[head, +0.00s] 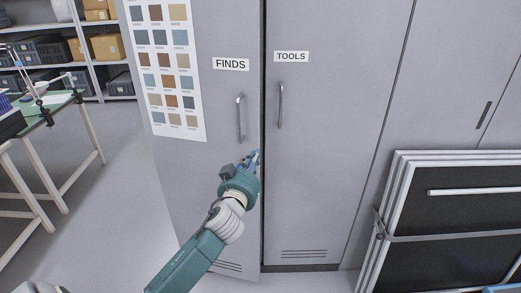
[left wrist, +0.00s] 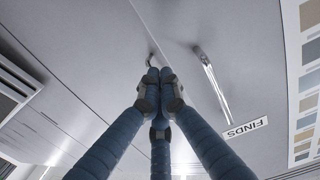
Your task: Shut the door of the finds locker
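The grey finds locker door (head: 215,120) bears a FINDS label (head: 230,64) and a vertical handle (head: 240,118). It looks slightly ajar: a dark gap runs along its right edge, and its bottom corner sits lower than the neighbouring door. My left gripper (head: 254,160) is at the door's right edge, below the handle. In the left wrist view its fingers (left wrist: 160,88) are drawn together with nothing seen between them; the finds handle (left wrist: 212,82) is beside them. I cannot tell whether the fingertips touch the door. My right gripper is not in view.
The tools locker door (head: 325,130), with its own handle (head: 281,105), is flush to the right. Framed dark panels (head: 450,215) lean at the right. A colour chart (head: 168,70) is on the finds door. A green-topped table (head: 52,108) and shelves stand left; floor between is clear.

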